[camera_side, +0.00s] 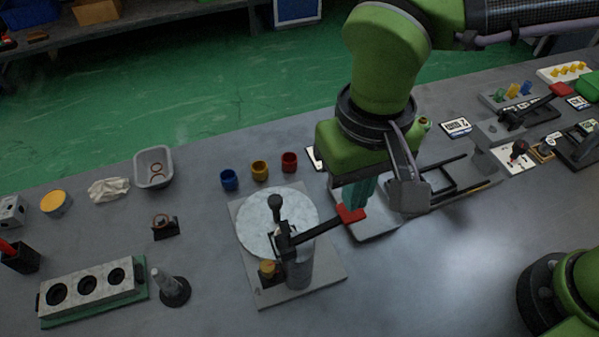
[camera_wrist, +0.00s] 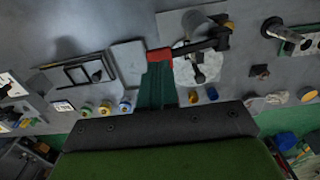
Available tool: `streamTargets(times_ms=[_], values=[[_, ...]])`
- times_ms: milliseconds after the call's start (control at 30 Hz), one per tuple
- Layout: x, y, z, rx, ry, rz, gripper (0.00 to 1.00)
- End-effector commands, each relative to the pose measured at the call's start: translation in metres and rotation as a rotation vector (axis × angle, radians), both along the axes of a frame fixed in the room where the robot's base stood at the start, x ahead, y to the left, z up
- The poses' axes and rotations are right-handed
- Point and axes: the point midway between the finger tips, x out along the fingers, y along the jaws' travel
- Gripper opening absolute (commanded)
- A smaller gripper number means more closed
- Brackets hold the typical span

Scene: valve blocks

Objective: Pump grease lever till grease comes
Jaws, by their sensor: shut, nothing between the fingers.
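The grease pump has a grey upright cylinder (camera_side: 299,270) on a flat grey base plate (camera_side: 325,275), beside a large pale round disc (camera_side: 258,228). Its black lever (camera_side: 316,228) reaches out to the right and ends in a red tip (camera_side: 351,214). The lever also shows in the wrist view (camera_wrist: 195,48), with the red tip (camera_wrist: 160,54). My gripper (camera_side: 354,205) has teal fingers, shut with nothing between them, pointing down right at the red tip. They seem to touch or nearly touch it. I see no clear grease; the outlet is hard to make out.
Blue (camera_side: 229,179), yellow (camera_side: 260,170) and red (camera_side: 289,162) cups stand behind the pump. A three-hole valve block (camera_side: 88,290) and a grey cone (camera_side: 166,287) stand at left. A black frame fixture (camera_side: 440,180) lies right of my gripper.

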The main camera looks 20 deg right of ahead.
Motion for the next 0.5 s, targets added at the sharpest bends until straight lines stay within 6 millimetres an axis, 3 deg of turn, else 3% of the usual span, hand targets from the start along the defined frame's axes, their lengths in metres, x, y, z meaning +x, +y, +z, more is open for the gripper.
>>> streamTargets(times_ms=[500], values=[[0.0001,0.0001,-0.0054,0.0,0.0,0.0,0.0]])
